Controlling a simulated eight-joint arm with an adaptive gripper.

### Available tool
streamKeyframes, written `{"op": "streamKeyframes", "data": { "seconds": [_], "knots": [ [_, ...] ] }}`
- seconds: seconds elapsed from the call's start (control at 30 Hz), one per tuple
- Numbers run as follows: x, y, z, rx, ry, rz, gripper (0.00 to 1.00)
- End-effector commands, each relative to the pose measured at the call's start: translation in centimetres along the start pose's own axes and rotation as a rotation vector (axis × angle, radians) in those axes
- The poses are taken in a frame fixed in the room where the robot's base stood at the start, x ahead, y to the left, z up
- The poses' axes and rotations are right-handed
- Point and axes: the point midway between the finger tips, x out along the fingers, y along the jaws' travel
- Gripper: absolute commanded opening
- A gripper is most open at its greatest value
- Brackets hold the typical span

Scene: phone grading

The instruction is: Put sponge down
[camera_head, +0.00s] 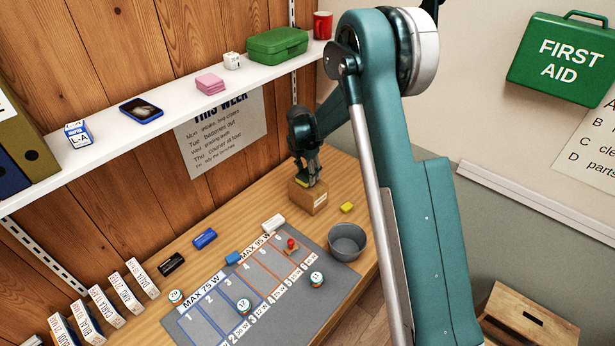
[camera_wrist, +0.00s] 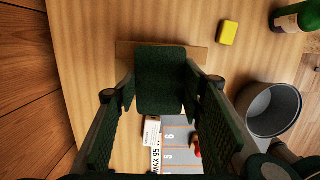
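A sponge with a dark green top (camera_wrist: 160,80) is between the fingertips of my gripper (camera_wrist: 159,88) in the wrist view. The fingertips meet its left and right sides. In the head view my gripper (camera_head: 305,172) points down over a small brown cardboard box (camera_head: 309,200), and a yellowish edge of the sponge (camera_head: 302,182) shows at the box's top. The box rim also shows behind the sponge in the wrist view (camera_wrist: 196,52). I cannot tell whether the sponge touches the box.
A small yellow block (camera_head: 347,207) lies right of the box, near a grey bin (camera_head: 347,240). A grey numbered mat (camera_head: 215,325) with small items lies in front. A white shelf (camera_head: 180,98) runs above the bench. Bare wood (camera_head: 262,195) lies left of the box.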

Motion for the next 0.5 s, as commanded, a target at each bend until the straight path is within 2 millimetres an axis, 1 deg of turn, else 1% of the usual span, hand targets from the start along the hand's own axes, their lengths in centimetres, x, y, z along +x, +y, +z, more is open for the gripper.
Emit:
{"op": "streamKeyframes", "data": {
  "seconds": [0.1,0.2,0.5],
  "knots": [
    [1.1,0.0,-0.2,0.0,0.0,0.0,0.35],
    [1.5,0.0,-0.2,0.0,0.0,0.0,0.35],
    [1.6,0.0,-0.2,0.0,0.0,0.0,0.35]
  ]
}}
